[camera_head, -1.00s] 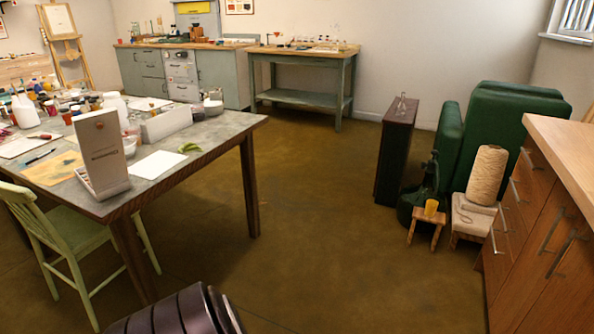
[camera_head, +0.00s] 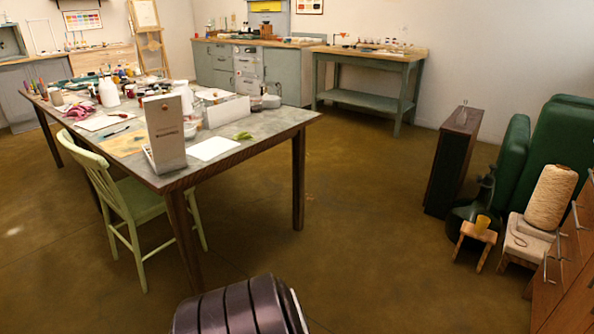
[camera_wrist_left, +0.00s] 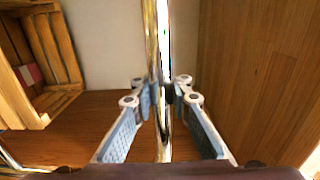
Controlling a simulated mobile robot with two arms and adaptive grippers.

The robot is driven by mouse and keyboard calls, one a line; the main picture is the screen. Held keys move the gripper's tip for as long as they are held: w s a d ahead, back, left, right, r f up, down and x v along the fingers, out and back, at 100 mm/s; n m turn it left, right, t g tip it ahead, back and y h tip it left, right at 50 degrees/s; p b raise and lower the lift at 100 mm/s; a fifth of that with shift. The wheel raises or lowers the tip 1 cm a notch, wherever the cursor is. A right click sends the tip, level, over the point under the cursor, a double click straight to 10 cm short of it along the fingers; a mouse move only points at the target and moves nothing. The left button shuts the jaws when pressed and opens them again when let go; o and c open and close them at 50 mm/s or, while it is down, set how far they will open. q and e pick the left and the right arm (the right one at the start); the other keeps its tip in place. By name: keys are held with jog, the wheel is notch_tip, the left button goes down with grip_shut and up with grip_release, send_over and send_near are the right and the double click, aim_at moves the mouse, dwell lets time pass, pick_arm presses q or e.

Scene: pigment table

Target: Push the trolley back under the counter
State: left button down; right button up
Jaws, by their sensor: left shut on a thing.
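In the left wrist view my left gripper (camera_wrist_left: 164,95) is shut on an upright shiny metal bar (camera_wrist_left: 162,40), with one finger on each side of it. The bar looks like a post or handle of the trolley, but the trolley as a whole does not show in either view. Behind the bar lies a brown wooden surface (camera_wrist_left: 85,115). A tall wooden panel (camera_wrist_left: 250,80) stands close on the right. In the head view neither gripper shows. The counter cannot be identified for sure.
A wooden crate (camera_wrist_left: 45,60) is at the left in the wrist view. In the head view, a work table (camera_head: 240,140) and green chair (camera_head: 140,205) stand left. A drawer cabinet (camera_head: 575,270), stool (camera_head: 475,238) and dark case (camera_head: 452,160) stand right.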

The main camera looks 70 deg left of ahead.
pick_arm(q)
jog(key=shift+w+a+f, duration=0.1)
jog(key=shift+w+a, duration=0.1)
jog(key=shift+a, duration=0.05)
jog(key=c, duration=1.7)
grip_release()
jog(key=shift+d, duration=0.1)
